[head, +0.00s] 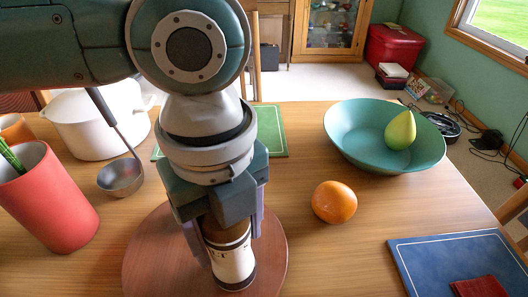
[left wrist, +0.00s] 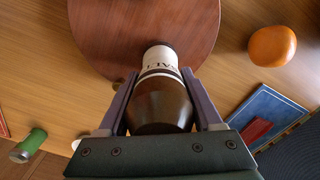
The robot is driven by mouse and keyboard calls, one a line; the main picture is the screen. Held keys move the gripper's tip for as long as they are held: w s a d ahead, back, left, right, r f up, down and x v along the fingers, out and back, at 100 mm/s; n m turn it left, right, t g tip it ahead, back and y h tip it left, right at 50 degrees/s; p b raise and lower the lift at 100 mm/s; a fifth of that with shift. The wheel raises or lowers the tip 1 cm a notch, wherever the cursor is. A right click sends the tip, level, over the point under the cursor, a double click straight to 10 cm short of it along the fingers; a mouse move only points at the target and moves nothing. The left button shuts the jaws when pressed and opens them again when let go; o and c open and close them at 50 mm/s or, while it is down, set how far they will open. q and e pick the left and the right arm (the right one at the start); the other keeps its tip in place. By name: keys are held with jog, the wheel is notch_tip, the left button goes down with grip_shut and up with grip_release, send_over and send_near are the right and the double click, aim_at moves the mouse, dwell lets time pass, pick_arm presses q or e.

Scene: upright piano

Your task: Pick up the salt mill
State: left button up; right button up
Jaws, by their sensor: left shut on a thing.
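The salt mill (head: 233,265) is a dark brown cylinder with a white band bearing dark letters. It is upright over a round reddish wooden board (head: 150,255); I cannot tell whether its base touches the board. My left gripper (head: 228,236) points down from above and is shut on the mill's upper part, with one finger on each side. In the left wrist view the mill (left wrist: 160,100) sits between the two fingers (left wrist: 158,82), its white band facing the board (left wrist: 110,30). My right gripper is not in view.
An orange (head: 334,202) lies right of the board. A teal bowl (head: 350,135) holds a pear (head: 400,130). A blue placemat (head: 420,262) is front right. A red cup (head: 50,215), white pot (head: 85,125) and ladle (head: 121,177) stand left.

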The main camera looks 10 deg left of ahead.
pick_arm(q)
grip_shut()
jog(key=shift+r, duration=0.1)
